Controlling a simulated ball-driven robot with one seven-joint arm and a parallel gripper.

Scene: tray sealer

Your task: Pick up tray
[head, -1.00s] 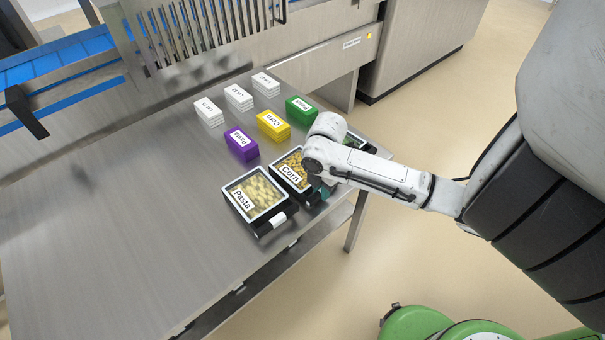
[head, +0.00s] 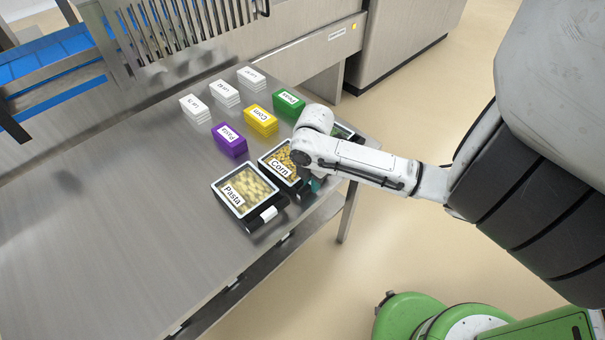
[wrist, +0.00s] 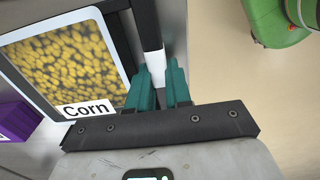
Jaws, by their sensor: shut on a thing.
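The Corn tray (head: 268,165) is a black tray with yellow corn and a "Corn" label. It sits on the steel table's front edge, partly hidden by my arm in the head view. The wrist view shows its label and corn (wrist: 70,60) at the left. My gripper (wrist: 160,88) has teal fingers shut around the tray's black-and-white front handle (wrist: 152,62). In the head view only a bit of my gripper (head: 315,183) shows below the wrist. The Pasta tray (head: 256,222) stands just left of the Corn tray. Another tray (head: 343,132) is mostly hidden behind my arm.
Purple Pasta (head: 230,142), yellow Corn (head: 261,121) and green Peas (head: 289,103) card stacks stand behind the trays, with white stacks (head: 224,93) behind them. A slatted machine with a blue conveyor (head: 50,62) is at the back. The table's left part (head: 90,230) is clear.

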